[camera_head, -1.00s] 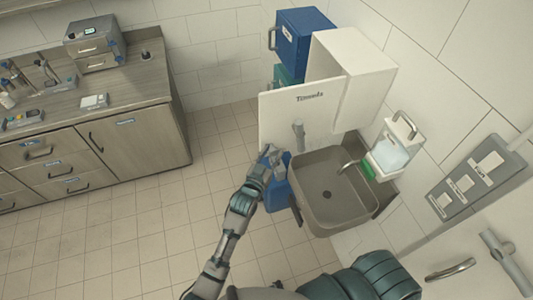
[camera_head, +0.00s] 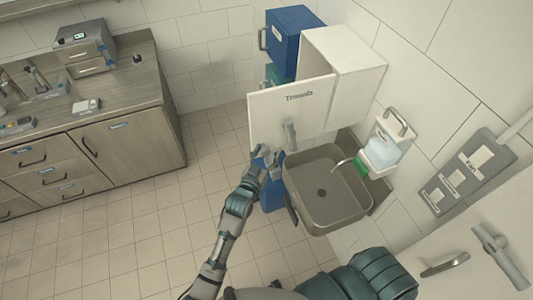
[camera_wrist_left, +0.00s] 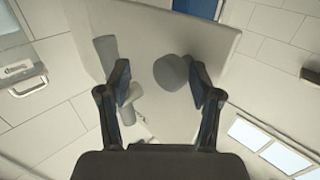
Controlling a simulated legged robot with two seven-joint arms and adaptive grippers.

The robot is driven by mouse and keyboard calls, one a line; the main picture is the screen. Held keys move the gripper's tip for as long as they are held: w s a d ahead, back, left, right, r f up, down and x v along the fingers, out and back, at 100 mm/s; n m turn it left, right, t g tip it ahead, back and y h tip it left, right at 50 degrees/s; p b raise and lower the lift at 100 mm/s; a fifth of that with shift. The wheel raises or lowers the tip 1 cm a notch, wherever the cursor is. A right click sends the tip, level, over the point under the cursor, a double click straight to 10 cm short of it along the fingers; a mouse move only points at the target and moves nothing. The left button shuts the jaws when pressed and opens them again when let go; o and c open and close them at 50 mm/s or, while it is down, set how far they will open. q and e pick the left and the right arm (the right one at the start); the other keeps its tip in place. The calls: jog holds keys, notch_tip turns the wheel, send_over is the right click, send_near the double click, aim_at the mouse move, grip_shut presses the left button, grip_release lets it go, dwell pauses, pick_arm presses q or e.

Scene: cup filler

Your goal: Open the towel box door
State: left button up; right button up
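The white towel box (camera_head: 345,60) is on the right wall. Its door (camera_head: 275,108), with a printed label, stands swung out at an angle, and the box interior is hidden behind it. A grey handle (camera_head: 290,133) sticks out from the door's lower part. My left gripper (camera_head: 266,160) is just below and left of this handle. In the left wrist view my left gripper (camera_wrist_left: 163,88) is open, its fingers apart and facing the white door panel (camera_wrist_left: 150,45). The handle (camera_wrist_left: 106,50) shows at the left finger; I cannot tell whether they touch. My right gripper is out of view.
A sink (camera_head: 328,190) is below and right of the door. A soap dispenser (camera_head: 385,148) hangs right of it. A blue box (camera_head: 297,40) is behind the towel box. A counter (camera_head: 110,150) stands at left, with open floor between.

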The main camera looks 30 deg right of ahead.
pick_arm(q)
jog(key=shift+d, duration=0.15)
jog(key=shift+f, duration=0.1)
jog(key=shift+s+a, duration=0.25)
jog(key=shift+a, duration=0.1)
jog(key=v, duration=1.1)
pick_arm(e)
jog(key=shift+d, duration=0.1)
pick_arm(q)
jog(key=shift+d, duration=0.15)
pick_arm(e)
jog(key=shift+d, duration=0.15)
